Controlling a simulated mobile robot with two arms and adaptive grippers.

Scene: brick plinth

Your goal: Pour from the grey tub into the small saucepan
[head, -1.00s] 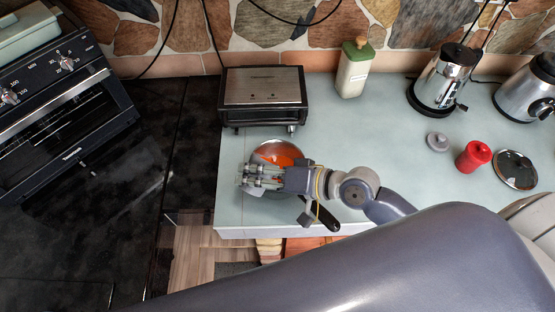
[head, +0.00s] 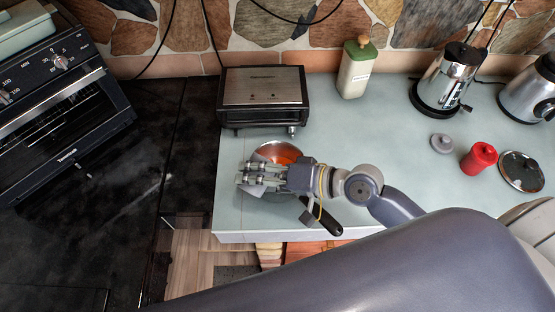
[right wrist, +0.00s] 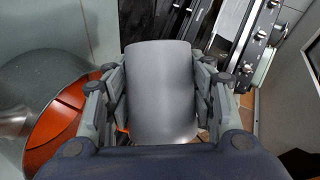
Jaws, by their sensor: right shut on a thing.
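The small saucepan (head: 271,149) stands on the pale counter in front of the toaster oven, its dark handle (head: 325,220) pointing to the lower right. Orange shows inside it, also at the left of the right wrist view (right wrist: 55,125). My right gripper (head: 250,179) is over the saucepan and hides much of it. It is shut on the grey tub (right wrist: 160,90), a smooth grey cylinder between the fingers in the right wrist view. In the head view only a pale part of the tub (head: 257,190) shows at the fingers. The tub's opening is hidden. My left gripper is not in view.
A toaster oven (head: 262,95) stands just behind the saucepan. A green-topped bottle (head: 356,70), a kettle (head: 445,80), a red jar (head: 479,157), a small grey lid (head: 441,143) and a glass lid (head: 521,172) stand to the right. The counter's front edge is close.

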